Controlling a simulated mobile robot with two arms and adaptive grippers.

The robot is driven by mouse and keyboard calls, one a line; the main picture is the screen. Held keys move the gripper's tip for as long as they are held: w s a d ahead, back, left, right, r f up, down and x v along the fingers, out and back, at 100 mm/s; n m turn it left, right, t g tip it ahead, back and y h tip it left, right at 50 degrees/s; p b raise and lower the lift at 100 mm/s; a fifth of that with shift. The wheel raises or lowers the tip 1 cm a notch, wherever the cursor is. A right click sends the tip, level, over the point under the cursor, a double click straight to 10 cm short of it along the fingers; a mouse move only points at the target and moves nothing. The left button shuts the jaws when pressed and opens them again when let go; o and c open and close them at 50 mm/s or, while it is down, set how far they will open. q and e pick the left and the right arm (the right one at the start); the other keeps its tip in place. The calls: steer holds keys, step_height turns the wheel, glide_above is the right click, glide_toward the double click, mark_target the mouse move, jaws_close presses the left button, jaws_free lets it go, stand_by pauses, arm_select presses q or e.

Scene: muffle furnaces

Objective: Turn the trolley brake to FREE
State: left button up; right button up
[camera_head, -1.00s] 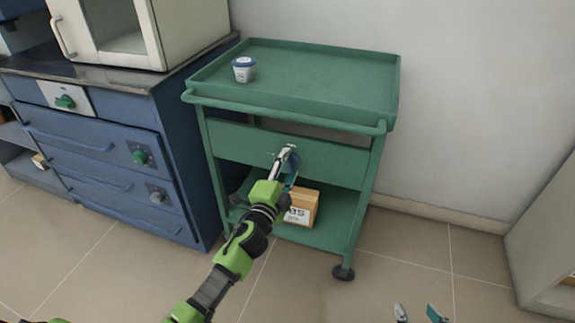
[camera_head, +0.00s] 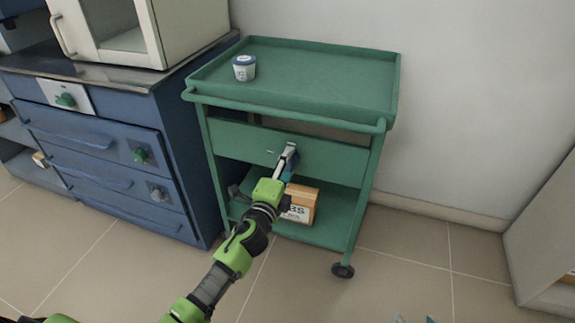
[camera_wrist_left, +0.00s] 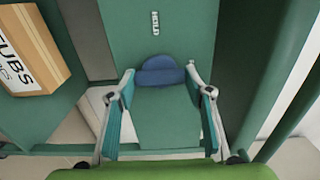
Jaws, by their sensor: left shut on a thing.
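The green trolley (camera_head: 300,75) stands against the wall. A blue brake knob (camera_wrist_left: 160,71) sits on its green front panel, partly hidden in the head view by my left gripper (camera_head: 290,158). In the left wrist view the left gripper's (camera_wrist_left: 160,80) fingers are on either side of the knob, shut on it. A white HOLD label (camera_wrist_left: 155,23) shows on the panel above the knob; no FREE label is readable. Only the fingertips of my right gripper (camera_head: 415,320) show at the bottom edge, apart from each other.
A white and blue tub (camera_head: 244,68) stands on the trolley top. A cardboard box (camera_head: 301,205) is on the lower shelf, close to the left gripper. A blue cabinet (camera_head: 185,140) stands left of the trolley. The floor to the right is open.

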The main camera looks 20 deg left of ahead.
arm_select(q)
steer(key=o, duration=1.1)
steer(key=s, duration=1.2)
steer(key=shift+a, duration=0.2)
